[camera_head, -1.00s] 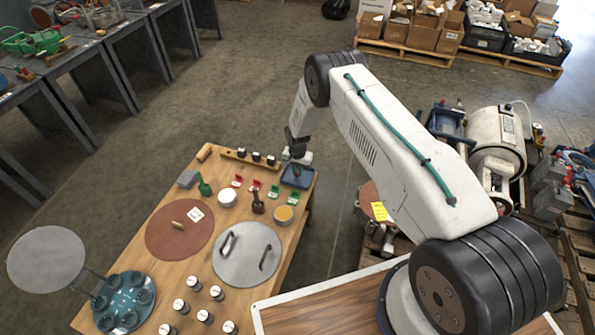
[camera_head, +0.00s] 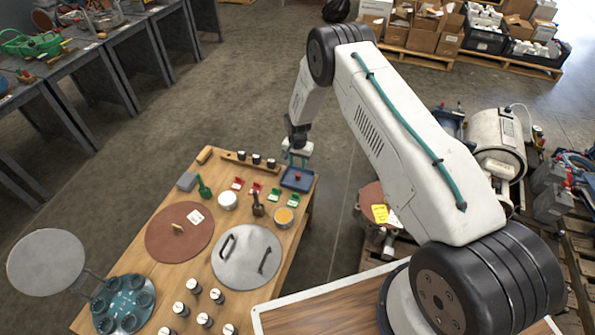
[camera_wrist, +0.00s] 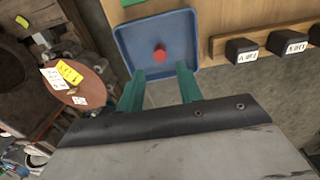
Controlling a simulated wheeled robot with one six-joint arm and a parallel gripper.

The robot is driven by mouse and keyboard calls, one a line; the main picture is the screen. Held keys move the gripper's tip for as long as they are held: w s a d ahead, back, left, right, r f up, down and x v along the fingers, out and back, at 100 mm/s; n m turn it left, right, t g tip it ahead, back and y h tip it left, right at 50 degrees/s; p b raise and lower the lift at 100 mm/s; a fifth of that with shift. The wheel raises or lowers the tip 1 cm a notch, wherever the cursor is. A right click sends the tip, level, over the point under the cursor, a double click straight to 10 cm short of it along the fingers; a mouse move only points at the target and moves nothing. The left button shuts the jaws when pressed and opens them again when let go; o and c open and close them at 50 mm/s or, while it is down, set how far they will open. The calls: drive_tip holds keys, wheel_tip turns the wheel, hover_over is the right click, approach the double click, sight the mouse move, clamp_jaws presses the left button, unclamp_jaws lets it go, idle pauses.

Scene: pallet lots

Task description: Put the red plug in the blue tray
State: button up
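The blue tray (camera_head: 297,185) lies at the far right corner of the wooden table. In the wrist view the blue tray (camera_wrist: 127,41) is near the top middle. The red plug (camera_wrist: 160,53) is inside the tray on its floor, and it also shows in the head view (camera_head: 298,177). My gripper (camera_head: 297,160) is above the tray. In the wrist view its two green fingers (camera_wrist: 160,85) are spread apart with nothing between them, and the plug is beyond the fingertips, apart from them.
A wooden rail with several black labelled blocks (camera_wrist: 240,51) stands beside the tray. Red and green clips (camera_head: 274,193), a white round tin (camera_head: 228,200) and a dark brown bottle (camera_head: 258,208) are nearby. A grey round lid (camera_head: 240,270) with handles lies closer to me.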

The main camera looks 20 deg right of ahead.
wheel_tip(320, 180, up, 24)
drive_tip(key=s+f+n, duration=0.1)
drive_tip(key=s, duration=0.1)
drive_tip(key=s+d+r+n, duration=0.1)
drive_tip(key=s+r, duration=0.3)
drive_tip(key=r, duration=0.5)
drive_tip(key=s+d+r+n, duration=0.1)
drive_tip(key=s+r, duration=0.4)
drive_tip(key=r, duration=0.5)
drive_tip(key=s+r+n+t, duration=0.1)
drive_tip(key=s+r, duration=0.5)
drive_tip(key=s, duration=0.3)
drive_tip(key=s+r+n, duration=0.1)
drive_tip(key=s+r, duration=0.6)
drive_tip(key=s, duration=0.1)
drive_tip(key=s+d+n, duration=0.1)
drive_tip(key=s+n, duration=0.1)
drive_tip(key=s, duration=1.8)
drive_tip(key=shift+d+r, duration=0.25)
drive_tip(key=shift+r, duration=0.15)
drive_tip(key=shift+d, duration=0.1)
